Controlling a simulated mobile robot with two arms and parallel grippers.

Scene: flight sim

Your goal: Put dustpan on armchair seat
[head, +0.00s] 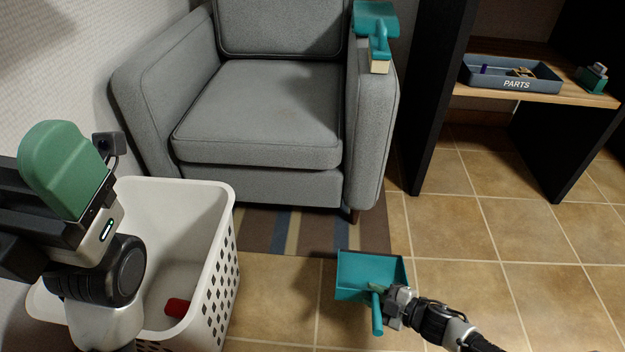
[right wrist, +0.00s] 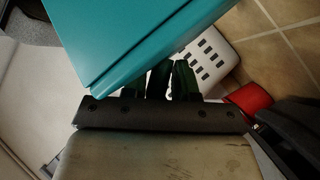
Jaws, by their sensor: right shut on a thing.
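A teal dustpan (head: 362,264) with a short handle is held above the tiled floor in the head view. My right gripper (head: 385,295) is shut on it near its handle. In the right wrist view the dustpan (right wrist: 130,35) fills the top, close to the dark green fingers (right wrist: 172,82), partly hiding them. The grey armchair seat (head: 262,110) is bare, farther back and left of the dustpan. My left gripper (head: 62,165) shows as a large green pad at the left; its opening is hidden.
A white laundry basket (head: 222,215) holds a red object (head: 178,306). A teal tool (head: 377,22) with a pale end lies on the chair's right armrest. A striped rug (head: 300,235) lies before the chair. A parts tray (head: 513,74) sits on a shelf at right.

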